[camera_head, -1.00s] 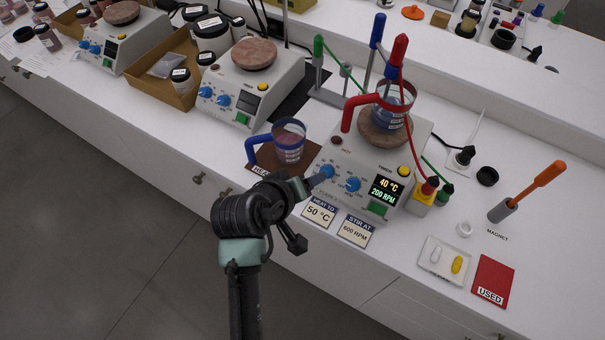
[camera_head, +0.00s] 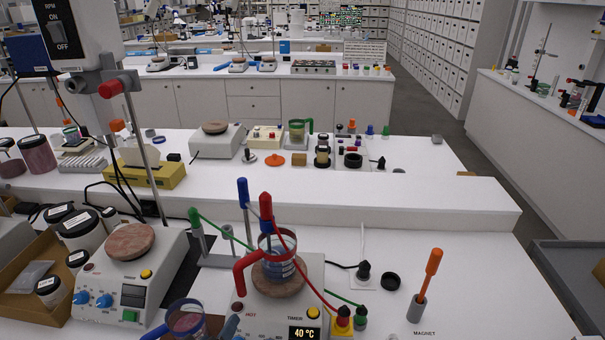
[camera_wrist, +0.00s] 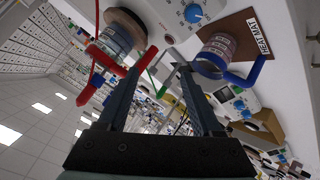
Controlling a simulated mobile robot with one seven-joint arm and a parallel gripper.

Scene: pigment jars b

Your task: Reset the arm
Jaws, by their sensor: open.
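My gripper (camera_wrist: 162,66) is open and empty in the wrist view, its two dark fingers apart with nothing between them. In the head view the red-handled beaker (camera_head: 280,262) stands on the round plate of the front hotplate (camera_head: 262,318), whose display reads 40 °C. The blue-handled beaker (camera_head: 186,320) is cut by the bottom edge. My arm is mostly or wholly out of the head view.
Coloured rods and a red cable (camera_head: 305,262) rise around the hotplate. A second hotplate (camera_head: 130,270) and a cardboard box of jars (camera_head: 45,300) stand at left. An orange-handled magnet tool (camera_head: 428,280) stands at right. The bench right of it is bare. A raised shelf runs behind.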

